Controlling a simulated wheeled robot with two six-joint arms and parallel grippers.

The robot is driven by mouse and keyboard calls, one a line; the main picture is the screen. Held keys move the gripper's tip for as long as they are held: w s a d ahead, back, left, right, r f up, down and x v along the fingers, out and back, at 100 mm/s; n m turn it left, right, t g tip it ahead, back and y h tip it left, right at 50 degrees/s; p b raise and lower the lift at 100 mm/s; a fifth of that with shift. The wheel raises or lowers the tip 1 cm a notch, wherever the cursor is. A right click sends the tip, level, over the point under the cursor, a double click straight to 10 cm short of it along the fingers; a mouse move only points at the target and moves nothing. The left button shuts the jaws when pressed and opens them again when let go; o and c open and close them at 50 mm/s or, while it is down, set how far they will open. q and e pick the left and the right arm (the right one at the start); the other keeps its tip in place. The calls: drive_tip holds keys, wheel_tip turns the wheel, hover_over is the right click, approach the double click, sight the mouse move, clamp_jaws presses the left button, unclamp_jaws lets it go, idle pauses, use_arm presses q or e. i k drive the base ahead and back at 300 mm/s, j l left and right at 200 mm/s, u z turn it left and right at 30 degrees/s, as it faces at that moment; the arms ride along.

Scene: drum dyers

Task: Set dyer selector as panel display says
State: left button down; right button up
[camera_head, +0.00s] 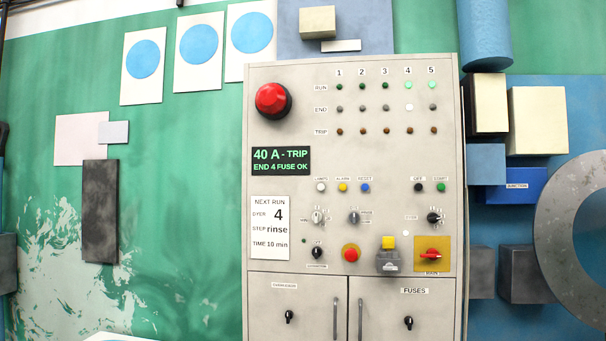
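A grey control panel (350,75) stands upright ahead. Its dark display (281,161) reads "40 A - TRIP" and "END 4 FUSE OK" in green. A white card (269,228) below it reads "NEXT RUN, DYER 4, STEP rinse, TIME 10 min". A black rotary knob (434,217) at the right, with small marks around it and a label on its left that looks like "DYER", appears to be the dyer selector. Its pointer setting is too small to read. Neither of my grippers is in view.
Columns are numbered 1 to 5; RUN lamps 4 and 5 (431,85) glow green and END lamp 4 (408,107) white. A red mushroom button (272,100), a grey knob (353,217) and a red switch on yellow (432,254) share the panel. Two closed doors are below.

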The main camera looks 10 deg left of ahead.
sight(433, 217)
drive_tip(key=i+z, duration=0.4)
drive_tip(key=i, duration=0.2)
drive_tip(key=i+j+z, duration=0.25)
drive_tip(key=i+z, duration=0.15)
drive_tip(key=i, duration=0.25)
